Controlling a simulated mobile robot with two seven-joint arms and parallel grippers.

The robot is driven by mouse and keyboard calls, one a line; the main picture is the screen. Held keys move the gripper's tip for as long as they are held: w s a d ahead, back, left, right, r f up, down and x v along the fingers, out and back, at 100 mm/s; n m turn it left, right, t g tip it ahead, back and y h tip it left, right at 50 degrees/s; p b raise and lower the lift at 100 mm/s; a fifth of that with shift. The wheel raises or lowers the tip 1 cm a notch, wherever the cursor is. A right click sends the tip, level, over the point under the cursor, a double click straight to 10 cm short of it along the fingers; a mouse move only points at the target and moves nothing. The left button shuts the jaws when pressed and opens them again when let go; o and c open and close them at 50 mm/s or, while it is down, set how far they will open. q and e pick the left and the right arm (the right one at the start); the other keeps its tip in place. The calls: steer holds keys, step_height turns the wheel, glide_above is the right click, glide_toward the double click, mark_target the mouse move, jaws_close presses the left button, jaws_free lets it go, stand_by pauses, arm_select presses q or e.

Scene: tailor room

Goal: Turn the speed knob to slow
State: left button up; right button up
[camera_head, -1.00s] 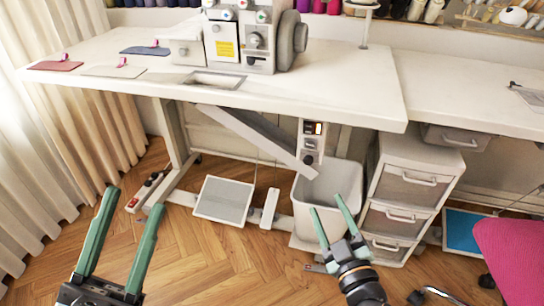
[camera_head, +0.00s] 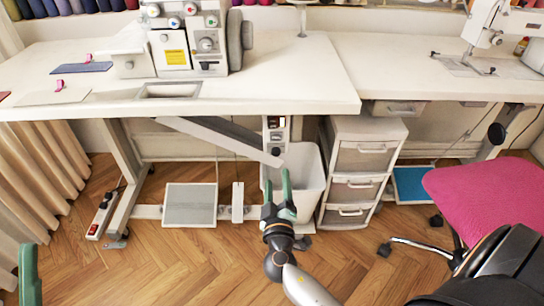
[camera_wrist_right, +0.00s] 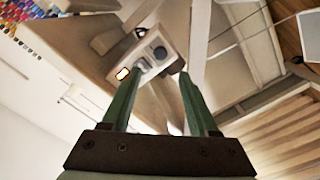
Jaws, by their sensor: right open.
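A small control box (camera_head: 276,133) hangs under the front edge of the sewing table, with a lit display at its top. A dark round speed knob (camera_head: 277,151) sits low on its face. In the right wrist view, the control box (camera_wrist_right: 143,60) and its knob (camera_wrist_right: 160,52) lie beyond the fingertips, roughly between them. My right gripper (camera_head: 278,182) is open and empty, below and in front of the box; no contact shows. In the right wrist view its green fingers (camera_wrist_right: 157,78) are apart. Only one finger of my left gripper (camera_head: 28,275) shows at the lower left edge.
The white table (camera_head: 300,85) overhangs the box. A slanted bar (camera_head: 220,138) ends beside it. A white bin (camera_head: 304,172) stands behind my right gripper, with a drawer unit (camera_head: 360,165) to its right. A pink chair (camera_head: 485,195) is at the right.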

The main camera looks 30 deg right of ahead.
mark_target(276, 154)
steer(key=x, duration=0.9)
steer(key=shift+w+d, duration=0.1)
steer(key=shift+w, duration=0.3)
jaws_close()
